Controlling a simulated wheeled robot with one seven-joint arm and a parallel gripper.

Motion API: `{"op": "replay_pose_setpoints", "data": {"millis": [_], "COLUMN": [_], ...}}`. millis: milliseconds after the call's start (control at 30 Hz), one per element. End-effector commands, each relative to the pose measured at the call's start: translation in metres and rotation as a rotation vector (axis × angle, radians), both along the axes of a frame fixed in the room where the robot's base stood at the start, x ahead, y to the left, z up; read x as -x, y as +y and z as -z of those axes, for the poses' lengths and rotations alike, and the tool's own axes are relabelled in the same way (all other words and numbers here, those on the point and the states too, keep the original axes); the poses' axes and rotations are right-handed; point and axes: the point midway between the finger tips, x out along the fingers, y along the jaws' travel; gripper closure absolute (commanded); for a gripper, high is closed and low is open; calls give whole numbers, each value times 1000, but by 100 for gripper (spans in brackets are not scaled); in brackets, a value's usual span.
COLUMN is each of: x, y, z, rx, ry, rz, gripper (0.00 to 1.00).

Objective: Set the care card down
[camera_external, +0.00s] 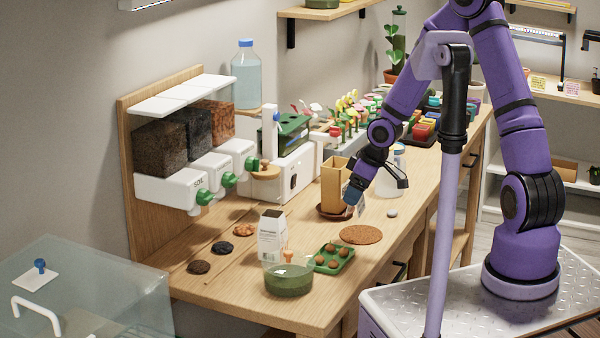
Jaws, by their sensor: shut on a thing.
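My gripper (353,196) is low over the wooden bench, at the right side of a tall tan square pot (333,185). It is shut on the care card (361,207), a small pale card that shows just right of the fingertips. The card is small here and partly hidden by the gripper, so its print cannot be read. I cannot tell whether its lower edge touches the bench. The tan pot stands on a dark brown saucer (322,213), and my gripper overlaps the pot's right edge in this view.
A round cork mat (361,235) and a small grey disc (392,213) lie nearby. A green tray (334,259) of brown balls, a green bowl (288,282) and a white carton (272,237) stand in front. A white jug (392,180) stands behind to the right.

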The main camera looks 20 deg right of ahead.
Motion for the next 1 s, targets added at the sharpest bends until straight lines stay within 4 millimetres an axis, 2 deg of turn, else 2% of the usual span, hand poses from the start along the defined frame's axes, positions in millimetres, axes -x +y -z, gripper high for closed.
{"op": "replay_pose_setpoints", "data": {"millis": [100,300,467,567,1000], "x": [23,53,60,47,-49], "y": [24,50,59,64,93], "z": [15,32,39,41,50], "rx": [0,0,0,-1,-2], "ry": [5,1,-2,-2,-2], "rz": [-95,-220,-261,-265,-263], "gripper": [44,44,44,44,44]}}
